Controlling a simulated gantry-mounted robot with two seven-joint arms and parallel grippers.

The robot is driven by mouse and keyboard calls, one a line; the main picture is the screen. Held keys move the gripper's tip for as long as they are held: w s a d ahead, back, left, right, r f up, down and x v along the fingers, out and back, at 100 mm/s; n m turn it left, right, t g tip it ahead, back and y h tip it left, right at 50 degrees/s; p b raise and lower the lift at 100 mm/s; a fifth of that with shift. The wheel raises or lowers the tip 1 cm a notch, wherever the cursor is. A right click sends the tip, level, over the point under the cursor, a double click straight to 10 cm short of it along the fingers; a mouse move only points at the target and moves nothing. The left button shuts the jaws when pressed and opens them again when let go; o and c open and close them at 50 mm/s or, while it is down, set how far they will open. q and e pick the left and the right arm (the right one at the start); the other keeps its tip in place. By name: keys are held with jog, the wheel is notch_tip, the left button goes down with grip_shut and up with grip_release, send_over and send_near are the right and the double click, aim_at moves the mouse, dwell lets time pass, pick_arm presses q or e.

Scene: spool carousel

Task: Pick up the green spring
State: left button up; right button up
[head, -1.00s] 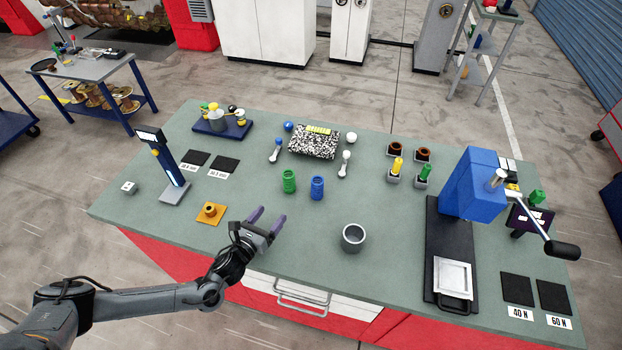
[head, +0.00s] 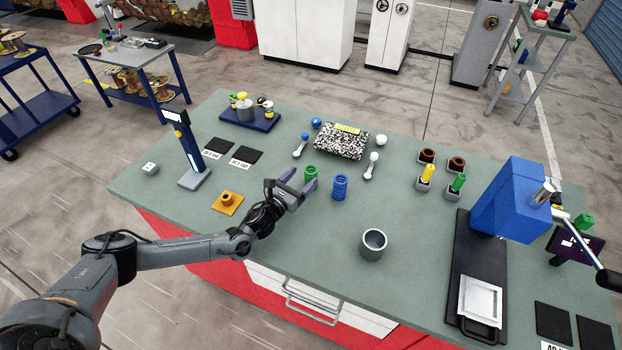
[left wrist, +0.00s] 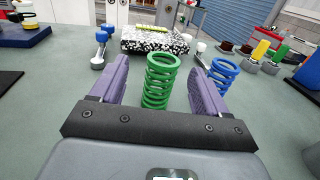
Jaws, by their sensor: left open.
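The green spring (head: 310,175) stands upright on the bench, left of the blue spring (head: 340,187). My left gripper (head: 299,182) is open and reaches toward the green spring, its purple fingers pointing at it. In the left wrist view the green spring (left wrist: 160,82) shows between the two open fingers (left wrist: 157,92), toward their tips. I cannot tell exactly how deep between them it stands. The blue spring (left wrist: 221,75) is just outside the right finger and partly hidden by it. My right gripper is not in view.
The blue press (head: 512,200) stands at the right. A grey cup (head: 373,245) is right of the gripper. A speckled block (head: 341,143) and white-handled pieces lie behind the springs. An orange square piece (head: 227,202) and a blue upright gauge (head: 188,150) are at the left.

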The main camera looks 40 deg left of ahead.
aim_at(311, 169)
pick_arm(q)
jog(key=shift+w, duration=2.55)
jog(key=c, duration=1.1)
jog(key=shift+r, duration=0.8)
notch_tip(311, 169, up, 3)
jog(key=shift+f, duration=0.1)
jog(key=s+d+r, duration=0.2)
jog(key=d, duration=0.1)
jog(key=s+d+r, duration=0.2)
jog(key=s+d, duration=0.1)
jog(key=s+d+r+p, duration=0.1)
jog(key=s+d+r, duration=0.1)
jog(key=d, duration=0.1)
jog(key=shift+s+r, duration=0.3)
jog(key=shift+s, duration=0.05)
